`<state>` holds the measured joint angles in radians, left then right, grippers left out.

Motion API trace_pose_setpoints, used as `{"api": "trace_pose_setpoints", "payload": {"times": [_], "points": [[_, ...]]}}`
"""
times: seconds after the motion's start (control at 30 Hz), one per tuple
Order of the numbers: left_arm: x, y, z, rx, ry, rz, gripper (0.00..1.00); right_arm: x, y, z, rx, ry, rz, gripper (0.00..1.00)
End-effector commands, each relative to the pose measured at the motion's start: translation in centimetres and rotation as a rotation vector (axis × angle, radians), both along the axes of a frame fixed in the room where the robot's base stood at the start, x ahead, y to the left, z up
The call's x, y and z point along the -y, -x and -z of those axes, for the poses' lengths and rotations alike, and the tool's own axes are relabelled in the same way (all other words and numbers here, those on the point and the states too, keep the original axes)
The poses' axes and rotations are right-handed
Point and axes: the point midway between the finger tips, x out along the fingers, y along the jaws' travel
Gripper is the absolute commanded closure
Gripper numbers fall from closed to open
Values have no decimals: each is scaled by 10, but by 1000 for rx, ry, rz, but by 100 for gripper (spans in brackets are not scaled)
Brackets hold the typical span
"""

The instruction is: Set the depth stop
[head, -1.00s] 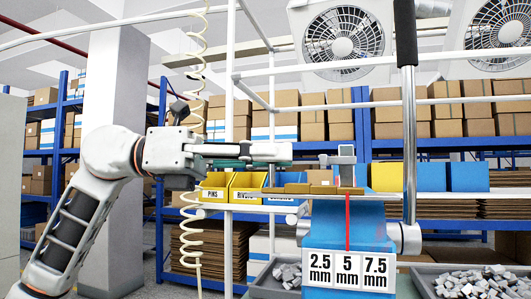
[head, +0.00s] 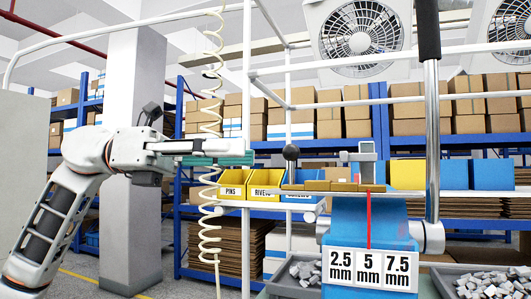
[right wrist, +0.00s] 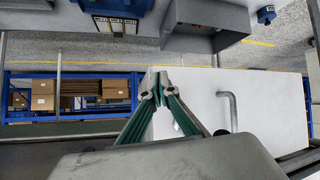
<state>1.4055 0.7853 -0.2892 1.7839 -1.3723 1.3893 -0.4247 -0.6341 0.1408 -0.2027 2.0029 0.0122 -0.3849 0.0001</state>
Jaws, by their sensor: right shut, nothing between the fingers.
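The blue press (head: 345,212) carries a white scale plate (head: 368,270) marked 2.5, 5 and 7.5 mm. A thin red pointer (head: 369,222) hangs down to the 5 mm mark. A dark ball knob (head: 291,152) on a short stem stands at the left end of a brass-coloured bar (head: 325,186). My left gripper (head: 250,159), with teal fingers, is level with the knob, left of it and apart from it. Seen side-on, its opening cannot be told. My right gripper (right wrist: 158,90) shows only in the right wrist view, shut and empty, in front of a white panel (right wrist: 265,110).
A tall steel lever (head: 432,140) with a black grip stands right of the press. Trays of grey pieces (head: 305,270) flank the scale. Yellow bins (head: 232,185) and a coiled hose (head: 210,130) are behind my left gripper. A bent grey handle (right wrist: 230,105) is on the white panel.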

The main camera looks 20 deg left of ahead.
Motion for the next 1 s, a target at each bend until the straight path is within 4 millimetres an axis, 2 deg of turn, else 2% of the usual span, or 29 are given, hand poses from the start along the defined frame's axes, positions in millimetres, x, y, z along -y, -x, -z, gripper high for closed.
{"api": "trace_pose_setpoints", "payload": {"times": [0.1, 0.3, 0.83, 0.93, 1.0], "points": [[-18, 2, 0, -2, 1, -3, 66, 0, 0, 0, 0, 0, 0, 100], [-30, 5, 0, 0, 0, 0, 66, 0, 0, 0, -1, 0, 0, 100], [-31, 6, -2, 2, 0, 1, 66, 0, 0, -1, 1, -1, 0, 100], [-31, 13, -17, 15, 0, 2, 66, 0, -4, -14, 12, -1, 0, 100], [-31, 21, -38, 32, 0, 1, 66, 0, -9, -31, 25, -2, 1, 100]]}}
